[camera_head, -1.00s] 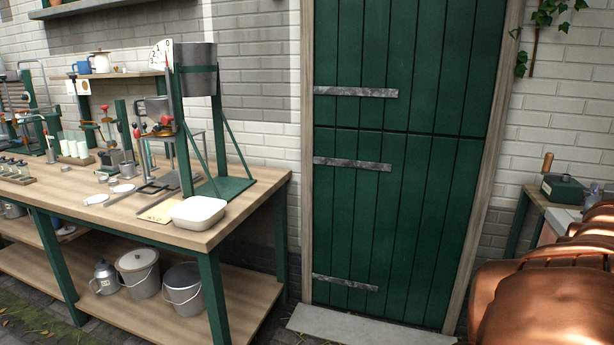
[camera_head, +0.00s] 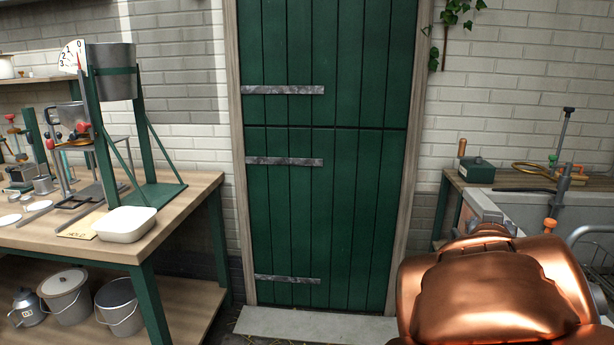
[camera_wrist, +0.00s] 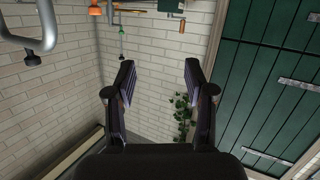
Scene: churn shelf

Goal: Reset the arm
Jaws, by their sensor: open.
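My gripper (camera_wrist: 158,85) shows in the wrist view. Its two dark fingers stand wide apart with nothing between them. Past the fingers are a pale brick wall, an ivy plant and the green door, all tilted in that view. In the head view the copper-coloured arm (camera_head: 495,290) is mine and fills the lower right. The gripper itself cannot be made out there.
A green plank door (camera_head: 325,150) stands ahead. On the left is a wooden workbench (camera_head: 190,195) with a white tray (camera_head: 125,224) and metal apparatus. Buckets (camera_head: 120,303) stand on its lower shelf. A sink (camera_head: 550,208) and a green box (camera_head: 476,170) are at right.

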